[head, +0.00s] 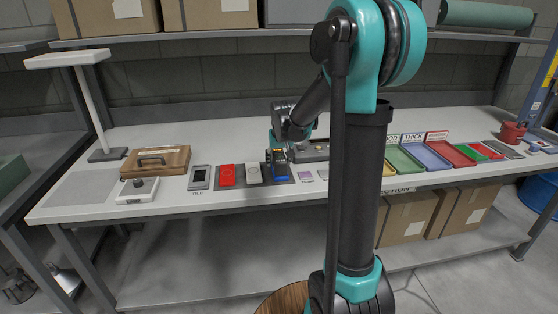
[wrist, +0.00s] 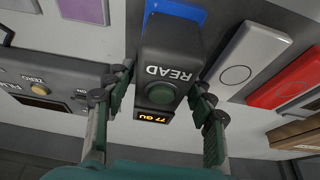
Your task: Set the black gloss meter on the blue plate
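The black gloss meter (wrist: 168,62), with a READ label, a round green button and a lit orange display, lies between my gripper's two fingers (wrist: 162,78) in the wrist view. The fingertips are close beside its two sides; I cannot tell whether they press on it. The blue plate (wrist: 186,14) shows past the meter's far end, partly covered by it. In the head view the plate (head: 282,178) is a small blue patch on a dark mat, below my gripper (head: 279,150). Whether the meter rests on the plate or hovers just above is unclear.
A grey plate (head: 253,174) and a red plate (head: 227,176) lie left of the blue one. A grey device with a ZERO knob (wrist: 40,85) is close beside my gripper. Coloured trays (head: 425,155) stand at the right. A shelf (head: 200,38) crosses above the bench.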

